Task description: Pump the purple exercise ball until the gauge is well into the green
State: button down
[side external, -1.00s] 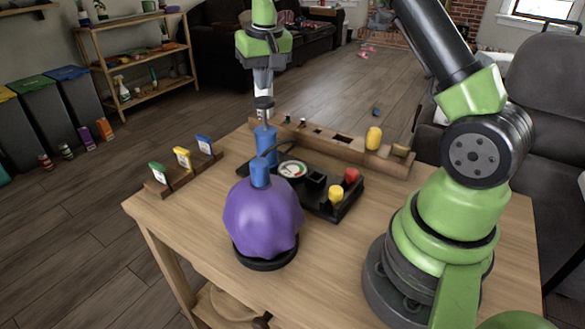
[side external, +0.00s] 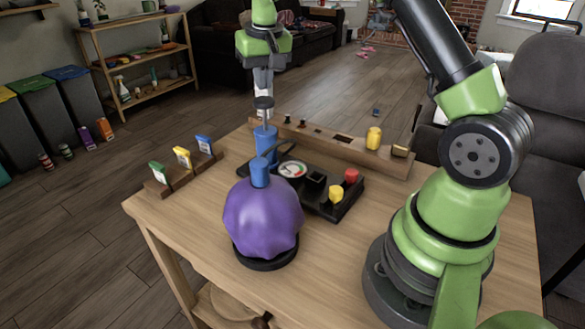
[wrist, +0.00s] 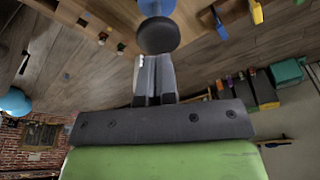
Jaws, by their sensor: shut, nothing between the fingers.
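The purple ball (side external: 262,218) sits on a black round base at the table's front, still somewhat lumpy, with a blue cap (side external: 260,173) on top. Behind it stands the upright blue pump (side external: 265,146), its rod raised and topped by a dark round handle (side external: 263,103). A hose runs near the cap. The gauge (side external: 292,169) lies on a black panel; its needle is too small to read. My gripper (side external: 263,90) is shut and empty, pointing down right above the handle. In the wrist view the fingertips (wrist: 154,62) are close to the handle (wrist: 158,36); I cannot tell whether they touch.
The black panel (side external: 318,205) carries a yellow knob (side external: 336,193) and a red knob (side external: 351,175). A wooden rack (side external: 320,140) with a yellow piece (side external: 374,138) lines the back edge. Green, yellow and blue cards (side external: 182,158) stand at left. The front left table is clear.

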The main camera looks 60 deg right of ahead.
aim_at(265, 100)
dwell(0.6)
jog(key=shift+s+a+x, duration=0.1)
jog(key=shift+s+x, duration=0.1)
jog(key=shift+x, duration=0.95)
jog(key=shift+s+a+x, duration=0.15)
jog(key=shift+s+x, duration=0.05)
jog(key=shift+x, duration=0.95)
jog(key=shift+s+a+x, duration=0.1)
jog(key=shift+s+x, duration=0.1)
jog(key=shift+x, duration=0.95)
jog(key=shift+w+d+v, duration=0.1)
jog(key=shift+w+v, duration=0.1)
jog(key=shift+v, duration=0.9)
jog(key=shift+w+d+v, duration=0.15)
jog(key=shift+w+v, duration=0.05)
jog(key=shift+v, duration=0.9)
jog(key=shift+w+d+v, duration=0.1)
jog(key=shift+w+v, duration=0.05)
jog(key=shift+v, duration=0.95)
jog(key=shift+r, duration=0.15)
dwell(0.8)
